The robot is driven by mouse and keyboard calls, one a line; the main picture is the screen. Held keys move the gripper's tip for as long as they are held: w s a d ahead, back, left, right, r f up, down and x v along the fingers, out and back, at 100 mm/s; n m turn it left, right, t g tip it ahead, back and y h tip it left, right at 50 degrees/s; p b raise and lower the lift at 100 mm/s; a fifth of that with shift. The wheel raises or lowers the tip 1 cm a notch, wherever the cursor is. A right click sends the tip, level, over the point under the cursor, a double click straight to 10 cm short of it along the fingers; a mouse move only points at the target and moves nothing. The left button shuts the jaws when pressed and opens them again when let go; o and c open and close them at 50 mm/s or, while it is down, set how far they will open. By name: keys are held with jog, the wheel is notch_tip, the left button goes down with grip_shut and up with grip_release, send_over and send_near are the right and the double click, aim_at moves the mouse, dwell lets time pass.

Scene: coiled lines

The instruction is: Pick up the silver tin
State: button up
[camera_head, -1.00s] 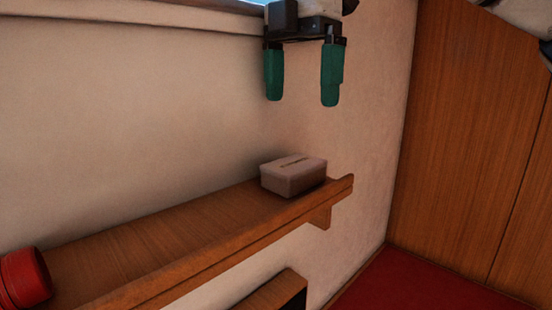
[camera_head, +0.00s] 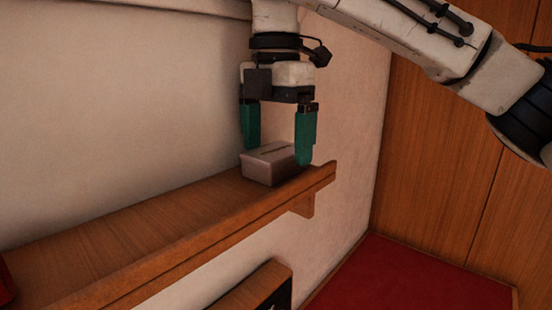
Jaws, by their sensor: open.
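The silver tin (camera_head: 267,165) is a pale, box-shaped tin with a lid and a small dark mark on top. It sits near the right end of a wooden shelf (camera_head: 140,227). My gripper (camera_head: 279,154) points straight down over the tin, with its two green fingers apart. The left finger reaches down behind the tin's back left edge, and the right finger hangs by its right end. I cannot tell whether either finger touches the tin. Nothing is held.
The cream wall (camera_head: 120,90) runs close behind the shelf. A red object (camera_head: 5,282) shows at the far left edge. A lower wooden piece (camera_head: 255,288) sits below the shelf.

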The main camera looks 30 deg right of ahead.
jog(key=shift+f, duration=0.35)
jog(key=shift+c, duration=0.2)
jog(key=c, duration=1.2)
